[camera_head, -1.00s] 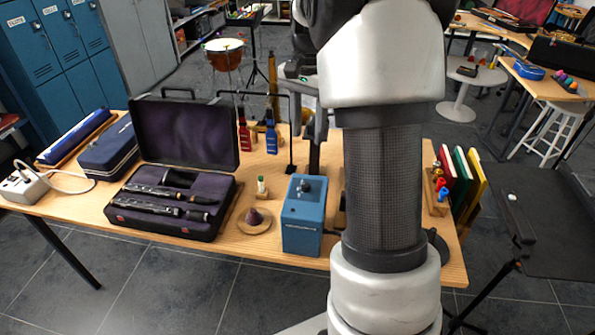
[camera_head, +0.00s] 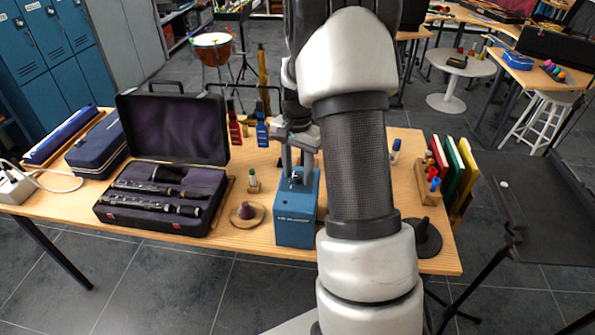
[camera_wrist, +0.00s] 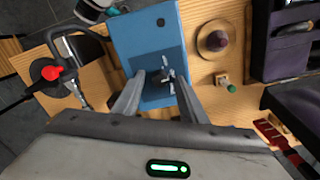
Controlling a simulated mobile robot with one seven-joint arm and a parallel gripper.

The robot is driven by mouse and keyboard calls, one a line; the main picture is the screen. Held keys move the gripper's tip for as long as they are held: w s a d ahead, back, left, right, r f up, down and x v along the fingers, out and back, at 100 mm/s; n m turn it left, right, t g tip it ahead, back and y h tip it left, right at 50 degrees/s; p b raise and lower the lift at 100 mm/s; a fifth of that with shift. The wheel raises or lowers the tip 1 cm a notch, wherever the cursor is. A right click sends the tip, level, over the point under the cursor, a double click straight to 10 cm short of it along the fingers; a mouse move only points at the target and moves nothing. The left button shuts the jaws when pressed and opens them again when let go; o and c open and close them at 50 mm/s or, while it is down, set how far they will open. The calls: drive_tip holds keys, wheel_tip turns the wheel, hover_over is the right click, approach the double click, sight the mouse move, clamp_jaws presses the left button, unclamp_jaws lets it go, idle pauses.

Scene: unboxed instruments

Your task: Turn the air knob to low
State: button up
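The blue box (camera_head: 296,226) stands at the front edge of the wooden table, with a label on its front too small to read. It also shows in the wrist view (camera_wrist: 150,42). Its small grey and dark knob (camera_wrist: 167,74) sits on the top face, near one end. My gripper (camera_head: 297,172) points down over the box top. In the wrist view my gripper (camera_wrist: 160,78) is open, with the knob between its fingertips, nearer the right finger. I cannot tell whether a finger touches it. The knob's setting marks are not readable.
A cone-shaped mute (camera_head: 245,213) on a round wooden base and a small green-capped bottle (camera_head: 253,181) stand left of the box. An open clarinet case (camera_head: 160,222) lies further left. A red-tipped item on a black stand (camera_wrist: 52,73) is on the box's other side.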

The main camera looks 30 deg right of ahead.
clamp_jaws()
drive_tip(key=shift+n, duration=0.4)
drive_tip(key=n, duration=0.5)
drive_tip(key=shift+n, duration=0.3)
drive_tip(key=n, duration=0.5)
drive_tip(key=shift+n, duration=0.3)
unclamp_jaws()
